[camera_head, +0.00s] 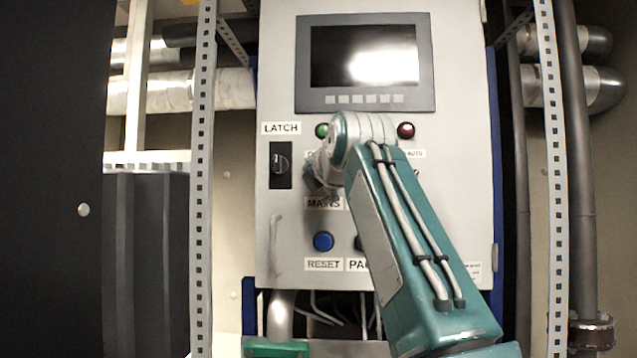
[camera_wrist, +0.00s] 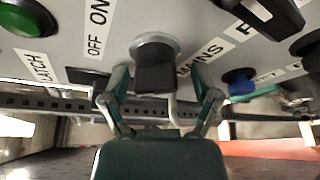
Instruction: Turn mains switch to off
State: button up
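The mains switch (camera_wrist: 155,64) is a black knob on a round silver base, in the middle of the wrist view. An "OFF ON" label (camera_wrist: 97,28) is to its left and the MAINS label (camera_wrist: 200,58) to its right. My gripper (camera_wrist: 160,86) is open, with one finger on each side of the knob and a visible gap to each side. In the head view my gripper (camera_head: 318,180) is in front of the panel, just above the MAINS label (camera_head: 323,203). My arm and gripper hide the switch there.
The grey panel (camera_head: 300,225) also carries a screen (camera_head: 364,56), a green button (camera_head: 321,131), a red button (camera_head: 405,130), a blue RESET button (camera_head: 323,241) and a black latch (camera_head: 280,165). Another black switch (camera_wrist: 265,12) is close by on the right. Perforated posts (camera_head: 203,180) flank the panel.

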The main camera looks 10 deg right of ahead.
jog(key=shift+s+r, duration=0.1)
jog(key=shift+r, duration=0.05)
jog(key=shift+s+d+r, duration=0.1)
jog(key=shift+s+r, duration=0.05)
jog(key=shift+s, duration=0.3)
jog(key=v, duration=1)
jog(key=shift+s, duration=0.4)
